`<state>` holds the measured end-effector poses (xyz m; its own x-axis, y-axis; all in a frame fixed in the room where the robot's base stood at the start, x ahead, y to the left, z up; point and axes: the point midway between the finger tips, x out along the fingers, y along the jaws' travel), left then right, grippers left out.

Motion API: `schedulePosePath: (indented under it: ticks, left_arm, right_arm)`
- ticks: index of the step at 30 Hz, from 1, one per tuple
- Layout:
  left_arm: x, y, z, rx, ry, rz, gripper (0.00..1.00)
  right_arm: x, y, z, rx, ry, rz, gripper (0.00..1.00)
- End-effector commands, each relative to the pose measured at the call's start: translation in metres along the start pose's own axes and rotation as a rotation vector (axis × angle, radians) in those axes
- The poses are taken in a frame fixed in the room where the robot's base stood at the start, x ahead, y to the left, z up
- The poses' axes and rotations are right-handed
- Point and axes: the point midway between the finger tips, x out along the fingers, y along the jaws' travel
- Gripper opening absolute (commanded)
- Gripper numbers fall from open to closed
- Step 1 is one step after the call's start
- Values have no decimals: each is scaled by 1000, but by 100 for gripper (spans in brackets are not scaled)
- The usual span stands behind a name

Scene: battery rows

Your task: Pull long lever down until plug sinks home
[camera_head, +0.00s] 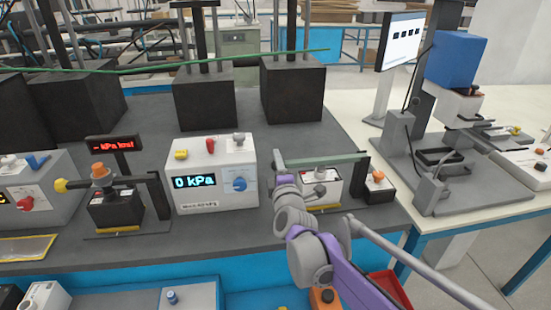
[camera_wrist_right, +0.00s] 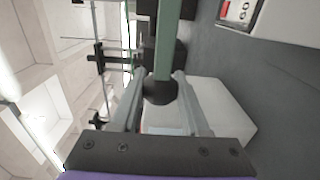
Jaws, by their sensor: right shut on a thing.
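The long lever (camera_head: 325,160) is a pale green bar, close to level in the head view, running from a dark post (camera_head: 364,170) on the right to my right gripper on the left. In the right wrist view, the lever (camera_wrist_right: 164,45) ends in a dark round knob (camera_wrist_right: 160,92). My right gripper (camera_wrist_right: 159,88) is shut on this knob, with one grey finger on each side. Under the lever stands a white box with a grey round-topped part (camera_head: 320,174); I cannot tell how deep the plug sits. My left gripper is not in view.
A white gauge box (camera_head: 212,178) reading 0 kPa stands left of the lever. A small box with an orange knob (camera_head: 378,178) stands close on its right. Dark blocks (camera_head: 293,88) stand behind. A second bench with a monitor (camera_head: 401,41) is at right.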

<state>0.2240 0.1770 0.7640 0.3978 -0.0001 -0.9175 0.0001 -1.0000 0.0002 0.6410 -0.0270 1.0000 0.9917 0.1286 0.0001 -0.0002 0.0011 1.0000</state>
Motion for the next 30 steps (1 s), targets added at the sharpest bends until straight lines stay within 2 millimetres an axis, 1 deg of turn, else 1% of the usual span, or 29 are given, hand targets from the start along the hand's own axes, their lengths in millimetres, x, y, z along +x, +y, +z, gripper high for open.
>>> schedulePosePath:
  ticks: [3,14,15,17,18,20,30]
  left_arm:
    - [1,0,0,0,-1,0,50]
    - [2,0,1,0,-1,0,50]
    - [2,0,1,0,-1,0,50]
    - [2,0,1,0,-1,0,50]
    - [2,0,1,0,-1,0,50]
    - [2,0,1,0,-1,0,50]
    - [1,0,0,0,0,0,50]
  right_arm:
    - [0,-4,0,-11,1,-2,0]
    - [-1,-7,1,-17,2,-5,0]
    - [-1,-7,1,-17,2,-5,47]
    - [-1,-7,1,-16,3,-5,58]
    - [-1,-7,1,-16,2,-5,65]
    - [0,-6,1,-15,2,-4,75]
    - [-3,-4,1,-14,0,-1,75]
